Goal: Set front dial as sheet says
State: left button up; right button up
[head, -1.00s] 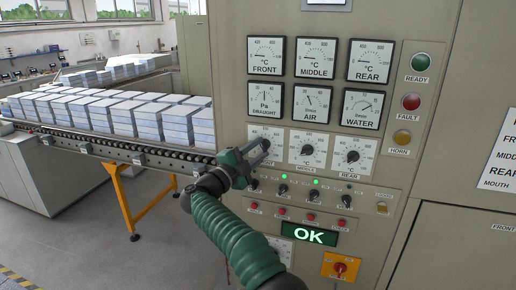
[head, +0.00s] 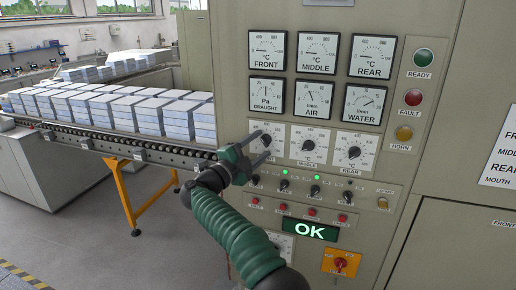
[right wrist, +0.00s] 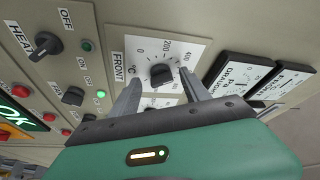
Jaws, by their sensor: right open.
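The front dial (head: 264,136) is a black knob on a white scale plate, the leftmost of three on the grey panel. In the right wrist view its knob (right wrist: 160,75) sits between the fingertips, with FRONT and °C printed beside it. My right gripper (head: 259,147) is open at the dial, one finger on either side of the knob; I cannot tell whether they touch it. The fingers hide part of the plate in the head view. The sheet (head: 500,150) at the right edge is cut off, so its values do not show. My left gripper is not in view.
The middle dial (head: 308,146) and rear dial (head: 354,152) are close to the right. Gauges are above; switches and red buttons are below. A green OK display (head: 310,231) and a red switch on a yellow plate (head: 341,263) are lower. A conveyor with stacked slabs (head: 150,115) runs left.

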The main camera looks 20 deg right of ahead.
jog(key=b+v, duration=0.4)
jog(key=v, duration=1.2)
jog(key=shift+a+f+b, duration=0.25)
jog(key=shift+a+b, duration=0.15)
